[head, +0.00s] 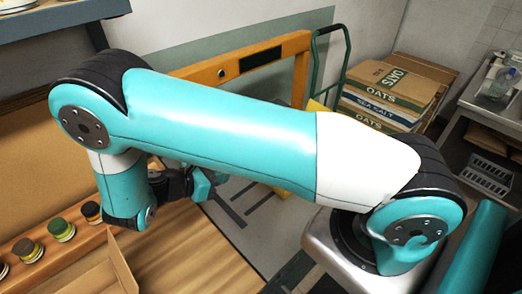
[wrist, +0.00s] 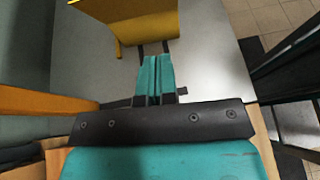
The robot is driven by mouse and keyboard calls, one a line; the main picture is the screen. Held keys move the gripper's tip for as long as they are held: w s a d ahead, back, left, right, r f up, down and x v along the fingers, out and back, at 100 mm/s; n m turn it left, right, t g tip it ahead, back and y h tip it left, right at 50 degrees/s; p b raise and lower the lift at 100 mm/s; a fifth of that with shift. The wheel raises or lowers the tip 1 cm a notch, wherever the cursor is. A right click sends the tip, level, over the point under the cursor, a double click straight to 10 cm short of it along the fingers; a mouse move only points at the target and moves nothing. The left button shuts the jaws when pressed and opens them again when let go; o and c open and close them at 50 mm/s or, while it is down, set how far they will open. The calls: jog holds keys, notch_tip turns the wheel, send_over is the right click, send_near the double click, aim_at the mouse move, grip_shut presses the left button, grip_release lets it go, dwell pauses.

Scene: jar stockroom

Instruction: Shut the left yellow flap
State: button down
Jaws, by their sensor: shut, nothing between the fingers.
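A yellow panel (wrist: 140,22) with a bent lower edge shows at the top of the wrist view, beyond my fingertips. Small yellow parts (head: 318,105) show behind my arm in the head view; most of that thing is hidden by the arm. I cannot tell which part is the left flap. My gripper (wrist: 158,62) has its two teal fingers together, with nothing between them. It points toward the yellow panel and appears apart from it. In the head view my gripper (head: 203,184) is low behind my arm, its tips hard to see.
An orange frame (head: 290,45) stands behind my arm, with a green hand truck (head: 345,45) beside it. Stacked oats and sea salt cartons (head: 395,85) are at the back right. Several jars (head: 60,230) line a wooden shelf at left. A grey metal shelf (head: 480,130) stands far right.

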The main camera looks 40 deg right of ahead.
jog(key=d+r+p+x, duration=0.1)
jog(key=r+p+x, duration=0.1)
jog(key=p+x, duration=0.6)
jog(key=x, duration=0.5)
jog(key=shift+r+p, duration=0.3)
jog(key=shift+r, duration=0.1)
jog(key=shift+d+b, duration=0.15)
jog(key=shift+b, duration=0.35)
